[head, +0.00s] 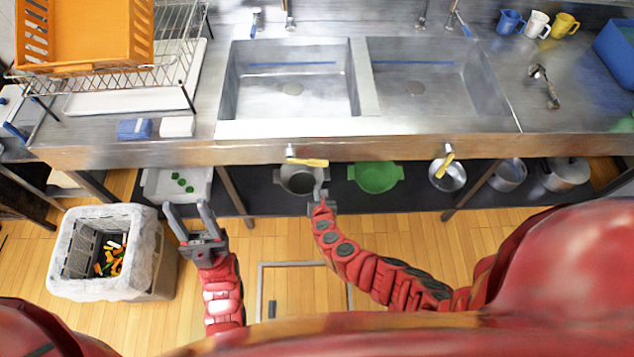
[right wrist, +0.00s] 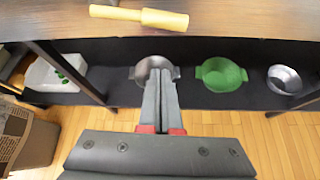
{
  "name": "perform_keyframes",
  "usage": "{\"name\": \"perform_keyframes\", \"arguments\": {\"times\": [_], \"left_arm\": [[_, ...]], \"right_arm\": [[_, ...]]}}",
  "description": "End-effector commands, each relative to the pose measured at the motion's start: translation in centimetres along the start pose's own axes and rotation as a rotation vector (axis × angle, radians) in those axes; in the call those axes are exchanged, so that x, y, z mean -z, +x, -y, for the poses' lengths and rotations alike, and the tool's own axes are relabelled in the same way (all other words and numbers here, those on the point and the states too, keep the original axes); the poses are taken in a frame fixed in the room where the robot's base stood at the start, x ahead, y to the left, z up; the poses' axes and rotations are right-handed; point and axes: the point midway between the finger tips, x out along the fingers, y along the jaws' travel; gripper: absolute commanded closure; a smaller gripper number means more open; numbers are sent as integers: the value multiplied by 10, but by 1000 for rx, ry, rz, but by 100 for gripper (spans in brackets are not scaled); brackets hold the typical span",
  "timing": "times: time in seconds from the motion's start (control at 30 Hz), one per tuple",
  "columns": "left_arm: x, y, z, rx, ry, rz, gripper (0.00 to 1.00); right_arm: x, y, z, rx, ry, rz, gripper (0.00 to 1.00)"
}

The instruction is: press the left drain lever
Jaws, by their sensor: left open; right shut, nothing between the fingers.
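The left drain lever (head: 307,161) has a yellow handle and sticks out of the counter front below the left sink basin (head: 290,105). It also shows in the right wrist view (right wrist: 140,16), at the top left, lying nearly level. My right gripper (head: 319,188) is shut and empty, below and a little right of that lever, apart from it. In the right wrist view its closed fingers (right wrist: 159,85) point at the lower shelf. My left gripper (head: 189,217) is open and empty, low at the left. The right drain lever (head: 445,160) hangs slanted below the right basin.
A steel pot (head: 297,180), a green colander (head: 376,177) and a white tray (head: 170,188) sit on the lower shelf. A grey bin (head: 70,282) with vegetable scraps stands at left. An orange crate (head: 110,40) rests on the wire rack.

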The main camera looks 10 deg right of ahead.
Motion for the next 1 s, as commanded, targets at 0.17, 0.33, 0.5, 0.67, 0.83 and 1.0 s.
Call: {"name": "perform_keyframes", "arguments": {"times": [0.17, 0.33, 0.5, 0.67, 0.83, 1.0], "left_arm": [[0, 0, 0, 0, 0, 0, 50], [0, 0, 0, 0, 0, 0, 50], [0, 0, 0, 0, 0, 0, 50], [0, 0, 0, 0, 0, 0, 50], [0, 0, 0, 0, 0, 0, 50], [0, -2, 0, 0, 0, 0, 50]], "right_arm": [[0, -14, 2, 2, -1, 2, 100], [0, -20, 0, -2, 1, 0, 100], [0, -21, 0, -1, 1, 1, 100], [0, -21, 1, 0, 0, 1, 100], [0, -20, 1, 0, 0, 1, 100], [8, -20, -1, -19, 37, -21, 100]]}}
